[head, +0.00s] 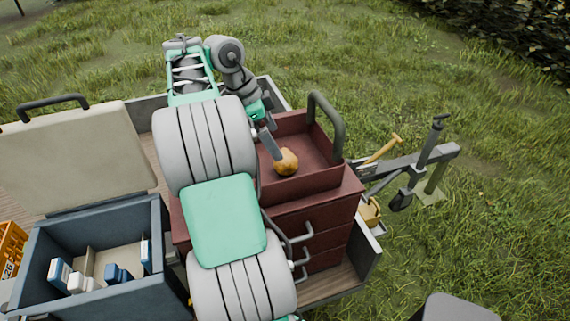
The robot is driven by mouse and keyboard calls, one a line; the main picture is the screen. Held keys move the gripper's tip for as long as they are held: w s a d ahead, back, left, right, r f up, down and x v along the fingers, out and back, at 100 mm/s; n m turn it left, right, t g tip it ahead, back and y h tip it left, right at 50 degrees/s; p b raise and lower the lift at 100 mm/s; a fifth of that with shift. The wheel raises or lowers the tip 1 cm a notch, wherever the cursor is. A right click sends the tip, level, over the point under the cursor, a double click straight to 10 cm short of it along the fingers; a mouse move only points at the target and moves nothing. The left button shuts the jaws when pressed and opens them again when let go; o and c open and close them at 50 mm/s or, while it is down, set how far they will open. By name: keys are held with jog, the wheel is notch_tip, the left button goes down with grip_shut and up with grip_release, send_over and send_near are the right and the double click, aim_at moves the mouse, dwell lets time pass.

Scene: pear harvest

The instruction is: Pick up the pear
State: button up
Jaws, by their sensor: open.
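The pear (287,162) is orange-brown and lies in the open top tray of a dark red tool chest (345,192). My gripper (275,150) reaches down into the tray from the upper left, with a grey finger right beside the pear. Only one finger shows clearly, and the other is hidden. The gripper is open. I cannot tell whether the finger touches the pear. My arm covers the left part of the chest.
A grey handle (329,125) arches over the tray's right side. A blue box (38,250) with its lid (75,155) up holds cartons at lower left. An orange crate (10,248) stands at the left edge. The trailer hitch (425,160) and grass are at right.

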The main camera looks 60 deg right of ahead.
aim_at(286, 158)
jog(key=shift+m, duration=0.4)
jog(key=b+x, duration=0.1)
jog(key=x, duration=0.1)
jog(key=b+x, duration=0.1)
jog(key=x, duration=0.5)
jog(key=shift+s+a+b, duration=0.35)
jog(key=shift+b, duration=0.05)
jog(key=c, duration=1.6)
